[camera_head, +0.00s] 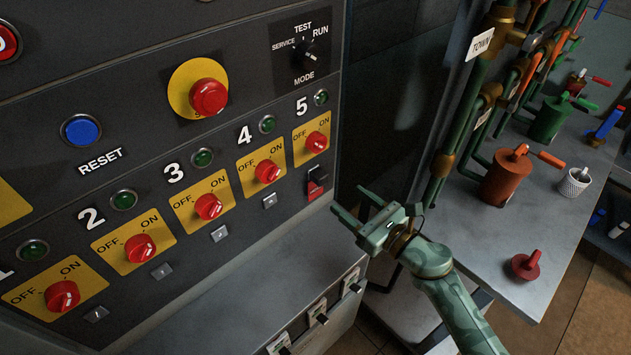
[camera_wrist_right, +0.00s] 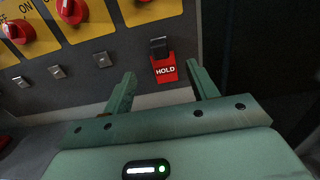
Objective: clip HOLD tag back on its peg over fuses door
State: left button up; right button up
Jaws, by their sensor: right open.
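The red HOLD tag (camera_head: 315,191) is at the lower right of the dark control panel, below the knob numbered 5. In the right wrist view the tag (camera_wrist_right: 165,72) shows its white lettering, with a black block (camera_wrist_right: 159,46) at its top. I cannot tell whether that block is a clip, a peg or both. My right gripper (camera_head: 350,203) is open and empty, a little right of and below the tag in the head view. In the wrist view the tag lies between its fingers, beyond their tips. I cannot make out a fuses door. My left gripper is out of view.
Red rotary knobs (camera_head: 267,172) on yellow plates line the panel, with small grey squares (camera_head: 269,201) beneath. A grey ledge (camera_head: 250,300) with latches stands below. At right, a bench (camera_head: 470,232) holds red and green canisters, a white cup and pipework.

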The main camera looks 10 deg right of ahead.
aim_at(325, 181)
jog(key=o, duration=0.8)
jog(key=shift+w, duration=0.15)
jog(key=shift+b+x, duration=0.45)
jog(key=shift+x, duration=3.95)
grip_shut()
jog(key=v, duration=0.6)
jog(key=s+d+r+m+t+h, duration=0.1)
jog(key=s+d+r+m+h, duration=0.2)
jog(key=s+r+h, duration=0.2)
jog(key=s+d+r+m+t+h, duration=0.2)
jog(key=s+d+r+m+h, duration=0.1)
jog(key=s, duration=0.7)
jog(key=shift+d+r+m+h, duration=0.4)
jog(key=shift+d+r+h, duration=0.25)
jog(key=shift+r+h, duration=0.35)
